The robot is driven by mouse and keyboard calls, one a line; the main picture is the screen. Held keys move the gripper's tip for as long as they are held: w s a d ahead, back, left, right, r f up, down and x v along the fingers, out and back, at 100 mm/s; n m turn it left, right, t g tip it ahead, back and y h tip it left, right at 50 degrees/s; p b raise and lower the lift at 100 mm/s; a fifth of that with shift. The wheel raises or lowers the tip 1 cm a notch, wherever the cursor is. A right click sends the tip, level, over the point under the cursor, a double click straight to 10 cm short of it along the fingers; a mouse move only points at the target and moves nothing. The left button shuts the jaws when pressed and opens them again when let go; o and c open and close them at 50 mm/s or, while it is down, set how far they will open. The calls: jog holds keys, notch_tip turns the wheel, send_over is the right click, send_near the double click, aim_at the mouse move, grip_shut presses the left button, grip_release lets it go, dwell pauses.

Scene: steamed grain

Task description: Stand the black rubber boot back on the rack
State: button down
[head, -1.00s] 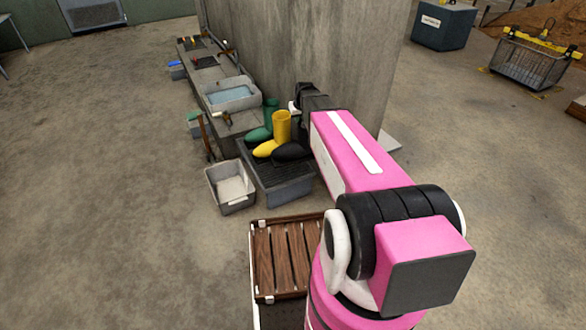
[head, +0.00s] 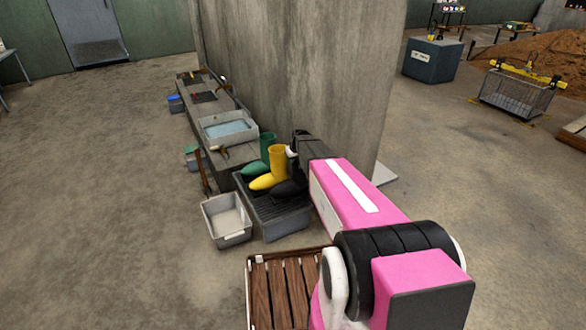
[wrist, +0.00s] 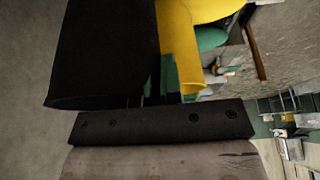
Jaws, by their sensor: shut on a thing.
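The black rubber boot (head: 290,187) shows its dark foot beside the yellow boot, low over the rack; whether its sole touches cannot be told. My arm hides its shaft in the head view. In the wrist view the broad black shaft (wrist: 100,50) fills the upper left. My gripper (head: 292,152) is shut on the black boot at its upper part, with the fingertips mostly hidden. The rack (head: 283,226) is a dark grey ribbed tray by the concrete wall. The yellow boot (head: 277,162) and green boot (head: 257,168) stand upright on it.
A pale grey bin (head: 227,222) sits left of the rack. A concrete wash trough with a water basin (head: 228,128) runs behind it along the wall (head: 290,70). A wooden slatted top (head: 281,290) is close in front. The floor to the left is clear.

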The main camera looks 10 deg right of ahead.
jog(key=shift+f, duration=2.1)
jog(key=c, duration=1.3)
grip_release()
jog(key=v, duration=1.2)
jog(key=s+a+r+m+g, duration=0.1)
jog(key=s, duration=1)
jog(key=s+a+r+m+g+h, duration=0.1)
jog(key=s, duration=1)
jog(key=s+a+r+m+g, duration=0.1)
jog(key=s+g, duration=0.1)
jog(key=s, duration=0.9)
jog(key=shift+s+r+m, duration=0.25)
jog(key=shift+r+m, duration=0.05)
jog(key=shift+r, duration=0.05)
